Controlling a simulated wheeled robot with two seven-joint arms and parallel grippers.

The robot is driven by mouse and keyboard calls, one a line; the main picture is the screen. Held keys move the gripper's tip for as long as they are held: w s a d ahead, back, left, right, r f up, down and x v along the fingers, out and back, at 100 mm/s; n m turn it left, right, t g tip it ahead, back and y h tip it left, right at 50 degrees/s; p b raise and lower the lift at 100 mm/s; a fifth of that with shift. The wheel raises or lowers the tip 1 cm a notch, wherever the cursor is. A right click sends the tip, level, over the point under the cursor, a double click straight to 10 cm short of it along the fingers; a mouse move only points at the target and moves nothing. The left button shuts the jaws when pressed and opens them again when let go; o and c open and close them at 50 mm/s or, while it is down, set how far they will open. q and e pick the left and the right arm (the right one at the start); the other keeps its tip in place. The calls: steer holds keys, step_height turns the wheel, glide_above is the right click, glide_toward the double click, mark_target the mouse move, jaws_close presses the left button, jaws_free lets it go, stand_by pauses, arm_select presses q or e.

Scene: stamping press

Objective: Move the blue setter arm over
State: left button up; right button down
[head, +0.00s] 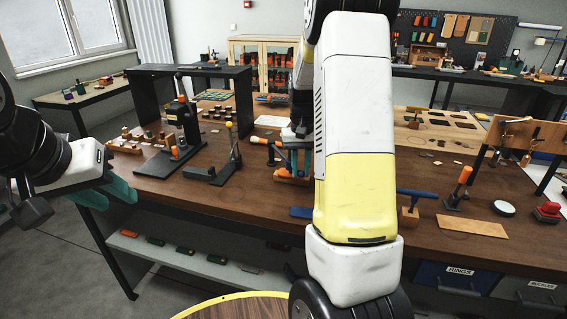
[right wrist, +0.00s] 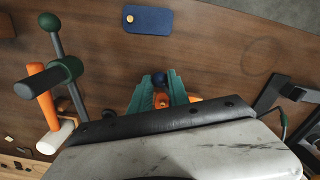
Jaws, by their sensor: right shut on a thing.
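In the right wrist view, my right gripper (right wrist: 165,92) has its teal fingers around a dark blue knob (right wrist: 160,78), which seems to be the end of the blue setter arm. The rest of the setter arm is hidden behind the fingers and the gripper body. An orange part (right wrist: 194,99) shows beside the fingers. In the head view, the right arm covers much of the spot, and a bit of blue and orange (head: 292,172) shows left of it on the bench. My left gripper (head: 108,193) is open and empty, off the bench's left front edge.
A lever press (head: 182,130) and a smaller lever tool (head: 229,160) stand left on the wooden bench (head: 255,198). A blue plate (right wrist: 148,20) lies beyond the right fingertips. An orange-handled tool (right wrist: 42,95) with a green-jointed grey lever stands left of them. A hammer-like blue tool (head: 416,193) stands right.

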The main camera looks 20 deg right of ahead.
steer(key=shift+w+d, duration=0.25)
steer(key=shift+d, duration=0.65)
steer(key=shift+w+d, duration=0.25)
steer(key=shift+d, duration=0.65)
steer(key=shift+w+d, duration=0.25)
steer(key=shift+d, duration=0.65)
steer(key=shift+r, duration=0.1)
steer(key=c, duration=1.1)
jaws_free()
steer(key=shift+d, duration=0.15)
steer(key=shift+c, duration=0.2)
